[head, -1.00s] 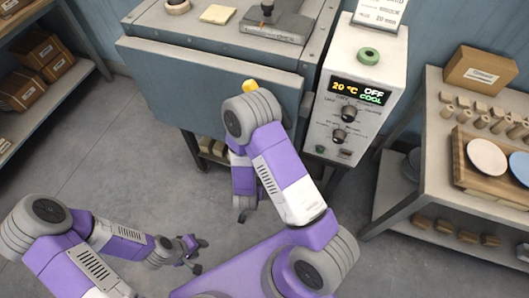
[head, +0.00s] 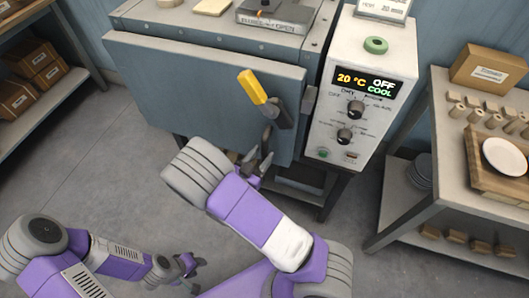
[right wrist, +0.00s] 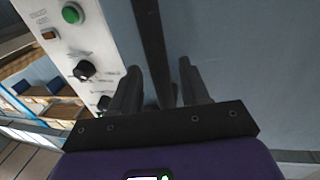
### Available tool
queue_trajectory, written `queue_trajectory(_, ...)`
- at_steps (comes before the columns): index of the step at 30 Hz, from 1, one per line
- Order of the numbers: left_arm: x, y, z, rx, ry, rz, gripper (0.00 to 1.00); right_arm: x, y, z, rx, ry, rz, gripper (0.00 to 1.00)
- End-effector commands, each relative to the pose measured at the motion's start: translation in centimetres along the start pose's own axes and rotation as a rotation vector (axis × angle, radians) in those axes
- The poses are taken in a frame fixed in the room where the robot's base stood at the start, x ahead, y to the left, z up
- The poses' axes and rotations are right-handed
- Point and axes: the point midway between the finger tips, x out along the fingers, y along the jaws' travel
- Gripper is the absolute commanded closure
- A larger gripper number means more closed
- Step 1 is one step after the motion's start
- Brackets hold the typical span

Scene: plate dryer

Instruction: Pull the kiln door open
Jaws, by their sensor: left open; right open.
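The kiln door (head: 195,95) is a blue-grey panel on the front of the kiln and looks shut. A yellow grip (head: 252,87) on a dark lever shows near the door's right edge. My right gripper (head: 257,166) is open in front of the door's lower right, below the lever. In the right wrist view my right gripper's (right wrist: 158,85) fingers are spread, with a dark upright bar running between them. I cannot tell whether they touch it. My left gripper (head: 190,273) is open and empty, low over the floor at lower left.
The white control panel (head: 366,100) right of the door reads 20 °C, OFF, COOL. A shelf at right holds a wooden tray (head: 475,180) with a white plate (head: 505,157). Boxes (head: 32,61) sit on the left shelf. The floor before the kiln is clear.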

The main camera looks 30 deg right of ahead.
Motion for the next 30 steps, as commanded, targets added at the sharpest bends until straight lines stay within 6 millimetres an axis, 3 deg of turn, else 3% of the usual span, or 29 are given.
queue_trajectory(6,0.4,-0.1,0.0,0.0,0.0,0.0,0.57,2.0,0.0,0.1,0.0,-0.002,0.0,0.55)
queue_trajectory(14,0.4,-0.1,0.0,0.0,0.0,0.0,0.57,2.3,0.0,0.0,0.0,-0.002,-0.001,0.55)
queue_trajectory(24,0.4,-0.1,0.0,0.0,0.0,0.0,0.57,2.2,0.0,0.1,-0.001,-0.002,-0.002,1.0)
queue_trajectory(30,0.4,-0.1,0.0,0.0,0.0,0.0,0.57,2.2,0.0,0.1,-0.001,-0.002,-0.002,1.0)
